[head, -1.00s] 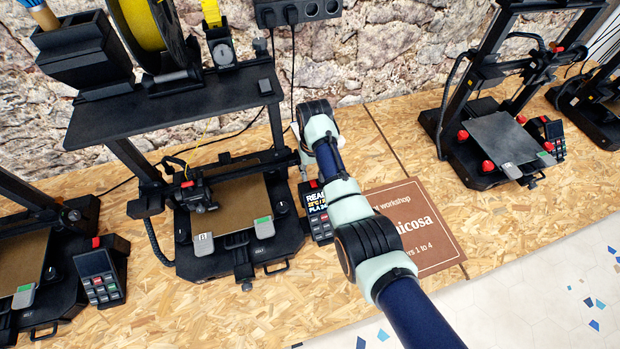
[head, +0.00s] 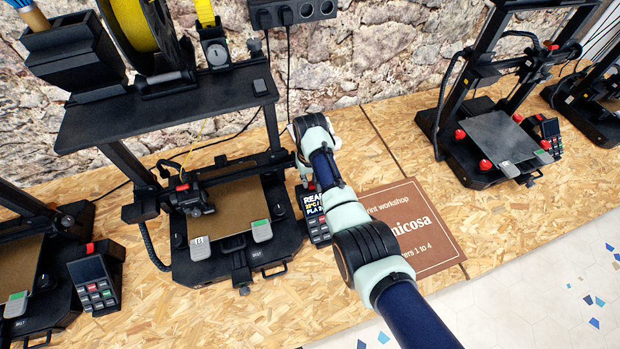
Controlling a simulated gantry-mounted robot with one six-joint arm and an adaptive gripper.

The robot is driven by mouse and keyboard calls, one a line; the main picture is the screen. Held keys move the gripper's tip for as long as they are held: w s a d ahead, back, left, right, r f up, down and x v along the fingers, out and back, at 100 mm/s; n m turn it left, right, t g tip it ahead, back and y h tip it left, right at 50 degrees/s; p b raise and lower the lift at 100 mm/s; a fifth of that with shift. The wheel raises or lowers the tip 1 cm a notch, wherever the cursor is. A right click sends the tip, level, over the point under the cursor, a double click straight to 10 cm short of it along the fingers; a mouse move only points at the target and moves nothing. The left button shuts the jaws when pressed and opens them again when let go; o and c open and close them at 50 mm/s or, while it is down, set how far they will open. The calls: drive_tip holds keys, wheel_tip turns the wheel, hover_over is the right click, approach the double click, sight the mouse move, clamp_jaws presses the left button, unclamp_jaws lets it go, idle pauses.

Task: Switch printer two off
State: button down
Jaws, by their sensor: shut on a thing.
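Printer two, taken as the second from the left (head: 185,262), has a tan bed and a yellow spool above. Its control box (head: 318,230) stands at its right, with a lit screen partly reading "READ" and "PLA". A small bit of red shows at the top of this box, beside my arm. My arm reaches in from the lower right, and its wrist bends down just behind the box. My gripper is hidden behind the wrist, so its fingers and any contact do not show.
Another printer's control box (head: 95,283), with a dark screen and a red part on top, stands at the left. A brown sign (head: 425,235) lies right of my arm. More printers (head: 500,140) stand at the right. Bare chipboard bench (head: 375,150) lies between.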

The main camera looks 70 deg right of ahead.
sight(312, 188)
drive_tip(key=p, duration=0.2)
drive_tip(key=shift+s+a+r+h+p, duration=0.1)
drive_tip(key=shift+a+r+h+p, duration=0.05)
drive_tip(key=shift+r+h+p, duration=0.2)
drive_tip(key=shift+f+t, duration=0.2)
drive_tip(key=shift+t, duration=0.2)
drive_tip(key=c, duration=1.1)
unclamp_jaws()
drive_tip(key=shift+o, duration=0.2)
wheel_tip(312, 188, up, 12)
drive_tip(key=a, duration=0.1)
drive_tip(key=shift+s, duration=0.45)
drive_tip(key=shift+f, duration=0.1)
